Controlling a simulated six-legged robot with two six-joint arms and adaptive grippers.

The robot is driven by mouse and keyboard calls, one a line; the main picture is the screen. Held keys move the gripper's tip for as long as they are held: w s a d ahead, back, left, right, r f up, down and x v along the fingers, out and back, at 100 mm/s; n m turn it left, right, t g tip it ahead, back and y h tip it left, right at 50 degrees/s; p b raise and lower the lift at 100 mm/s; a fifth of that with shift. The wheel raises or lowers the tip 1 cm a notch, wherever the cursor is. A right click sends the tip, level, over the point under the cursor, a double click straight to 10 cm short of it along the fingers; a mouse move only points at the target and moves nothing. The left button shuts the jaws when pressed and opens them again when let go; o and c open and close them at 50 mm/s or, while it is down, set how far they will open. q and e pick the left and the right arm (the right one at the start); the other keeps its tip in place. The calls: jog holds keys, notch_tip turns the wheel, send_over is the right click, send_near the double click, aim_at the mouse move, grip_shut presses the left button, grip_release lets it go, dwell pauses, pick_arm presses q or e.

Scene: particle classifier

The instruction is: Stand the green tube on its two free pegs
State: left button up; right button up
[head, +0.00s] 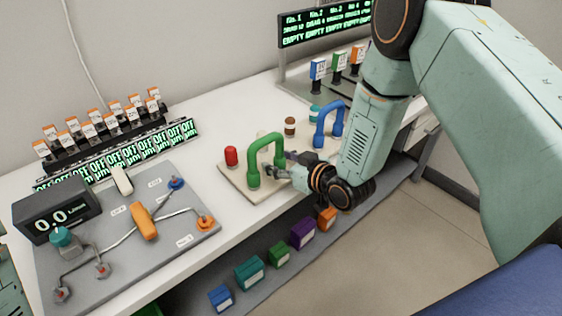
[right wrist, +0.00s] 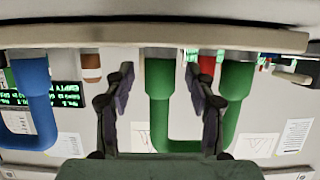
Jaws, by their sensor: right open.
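The green tube (head: 265,143), an upside-down U, stands upright on the pale board (head: 232,184), legs down. Any pegs under its legs are hidden. My right gripper (head: 280,172) is open at the tube's near side, low by its legs. The right wrist view is upside down and shows the green tube (right wrist: 158,105) with one leg in the gap between the open fingers (right wrist: 160,100). The other leg lies outside the right-hand finger. I cannot tell whether the fingers touch it. My left gripper is not in view.
A red cylinder (head: 231,156) stands left of the green tube. A blue tube (head: 329,125) and a brown-topped piece (head: 290,126) stand behind and to the right. A grey panel with pipes (head: 130,235) lies left. Coloured boxes (head: 249,272) sit on the shelf below.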

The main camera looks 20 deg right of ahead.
jog(key=v, duration=1.2)
dwell(0.6)
jog(key=s+f+m+g+h+b, duration=0.1)
jog(key=s+f+m+g+h, duration=0.1)
jog(key=s+f+g, duration=0.4)
jog(key=s+a+f+m+g+h+b, duration=0.1)
jog(key=s+f+g, duration=0.6)
jog(key=s+f, duration=0.7)
jog(key=s+m+h, duration=0.1)
jog(key=s, duration=0.7)
jog(key=shift+s+a+f+h, duration=0.2)
jog(key=shift+s+f+h, duration=0.1)
jog(key=shift+h, duration=0.1)
